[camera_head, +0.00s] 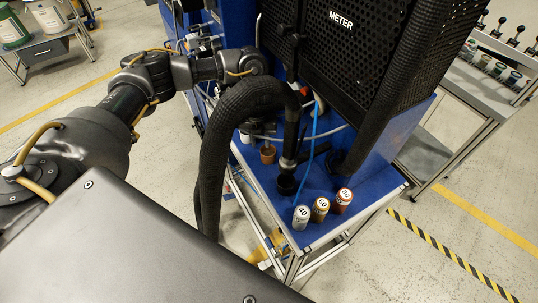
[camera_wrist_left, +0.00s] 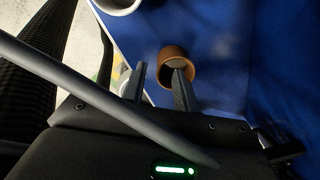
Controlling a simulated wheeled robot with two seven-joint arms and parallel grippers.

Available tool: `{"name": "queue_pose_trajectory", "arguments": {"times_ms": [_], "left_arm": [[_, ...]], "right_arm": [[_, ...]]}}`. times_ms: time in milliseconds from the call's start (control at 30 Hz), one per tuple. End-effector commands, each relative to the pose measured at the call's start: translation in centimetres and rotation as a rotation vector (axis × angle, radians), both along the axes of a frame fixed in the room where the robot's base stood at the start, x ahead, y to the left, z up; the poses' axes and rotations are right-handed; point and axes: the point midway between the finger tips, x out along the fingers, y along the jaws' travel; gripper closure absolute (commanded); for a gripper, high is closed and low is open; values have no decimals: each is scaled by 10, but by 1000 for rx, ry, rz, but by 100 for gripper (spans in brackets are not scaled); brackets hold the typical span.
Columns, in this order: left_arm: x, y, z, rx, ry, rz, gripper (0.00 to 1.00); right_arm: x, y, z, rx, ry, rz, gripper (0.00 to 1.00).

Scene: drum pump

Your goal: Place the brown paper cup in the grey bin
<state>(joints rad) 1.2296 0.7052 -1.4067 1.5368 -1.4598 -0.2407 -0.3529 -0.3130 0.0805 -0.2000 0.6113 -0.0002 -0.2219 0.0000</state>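The brown paper cup (camera_head: 267,154) stands on the blue bench top (camera_head: 327,181), behind the thick black hose. It also shows in the left wrist view (camera_wrist_left: 167,58), just beyond the fingers. My left gripper (camera_wrist_left: 159,66) is open, with a gap between its fingers. The right-hand finger overlaps the cup's dark opening in that view; I cannot tell whether it touches the cup or reaches inside. In the head view the hose and my arm partly hide the left gripper. My right gripper is not in view. I cannot make out a grey bin.
A white cup (camera_wrist_left: 119,4) stands near the brown cup, by the bench edge. A thick black hose (camera_head: 214,150) arches in front of them. Three numbered cans, silver (camera_head: 301,217), gold (camera_head: 320,210) and red (camera_head: 342,201), stand at the front corner. A black pipe (camera_head: 291,125) stands right of the cup.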

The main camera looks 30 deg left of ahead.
Motion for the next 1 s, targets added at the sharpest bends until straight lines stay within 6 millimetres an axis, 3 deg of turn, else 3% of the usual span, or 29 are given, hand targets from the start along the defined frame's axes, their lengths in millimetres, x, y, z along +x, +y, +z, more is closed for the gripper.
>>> {"name": "queue_pose_trajectory", "arguments": {"times_ms": [100, 200, 500, 767, 1000], "left_arm": [[0, 0, -1, 0, 0, 0, 70], [-1, -1, -10, -1, 2, 3, 70], [1, -5, -49, 0, 1, 3, 70], [1, -5, -52, 0, -1, 1, 70], [1, -4, -52, 0, -1, 1, 97]], "right_arm": [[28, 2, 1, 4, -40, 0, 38], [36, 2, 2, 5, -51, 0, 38], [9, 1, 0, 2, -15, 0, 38], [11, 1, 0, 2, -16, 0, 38], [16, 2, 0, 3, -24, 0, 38]]}}
